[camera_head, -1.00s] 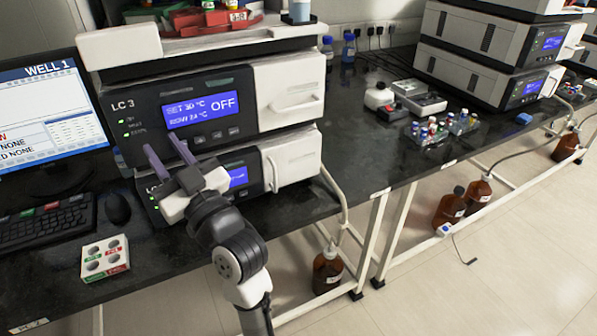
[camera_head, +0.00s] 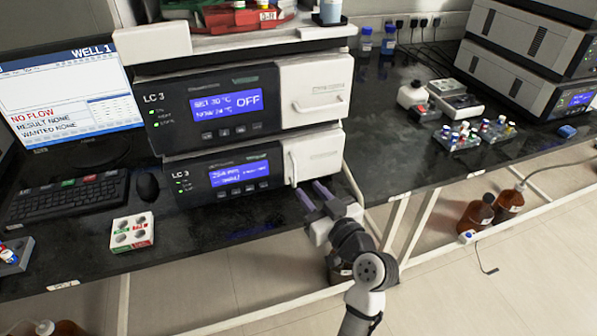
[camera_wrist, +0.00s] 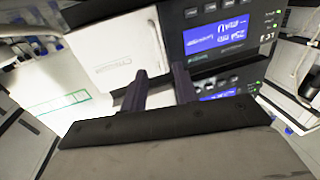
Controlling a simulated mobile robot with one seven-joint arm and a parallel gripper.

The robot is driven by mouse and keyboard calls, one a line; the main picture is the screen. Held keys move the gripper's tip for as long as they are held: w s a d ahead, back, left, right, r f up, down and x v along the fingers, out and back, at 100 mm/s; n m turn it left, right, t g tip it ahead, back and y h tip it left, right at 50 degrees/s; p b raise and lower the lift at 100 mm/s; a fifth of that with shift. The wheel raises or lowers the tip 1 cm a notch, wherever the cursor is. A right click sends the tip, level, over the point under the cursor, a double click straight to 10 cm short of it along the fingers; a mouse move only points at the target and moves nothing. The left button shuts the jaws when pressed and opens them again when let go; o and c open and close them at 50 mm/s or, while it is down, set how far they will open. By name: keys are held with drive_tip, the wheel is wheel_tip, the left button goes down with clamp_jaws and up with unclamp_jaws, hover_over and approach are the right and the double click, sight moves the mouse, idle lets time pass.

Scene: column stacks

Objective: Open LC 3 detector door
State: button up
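The LC 3 detector (camera_head: 230,202) is the lower module of the LC 3 stack; its blue display reads 254 nm. Its white door (camera_head: 320,163) on the right is shut, with an upright handle (camera_head: 293,167) along the door's left edge. My gripper (camera_head: 311,190) is open and empty, its two dark fingers pointing at the stack just below and in front of this door, apart from the handle as far as I can tell. The upside-down wrist view shows the white door (camera_wrist: 112,50), the detector display (camera_wrist: 215,38) and my open gripper (camera_wrist: 159,74).
The upper LC 3 module (camera_head: 230,105) reads OFF and has a shut white door (camera_head: 315,80) with a horizontal handle. A vial box (camera_head: 132,233), mouse (camera_head: 148,187) and keyboard (camera_head: 65,200) lie on the bench to the left. Bare black bench (camera_head: 395,160) lies to the right.

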sight(315, 162)
drive_tip(key=p+x, duration=0.1)
drive_tip(key=x, duration=0.5)
drive_tip(key=shift+w+a, duration=0.1)
drive_tip(key=shift+w, duration=0.05)
clamp_jaws()
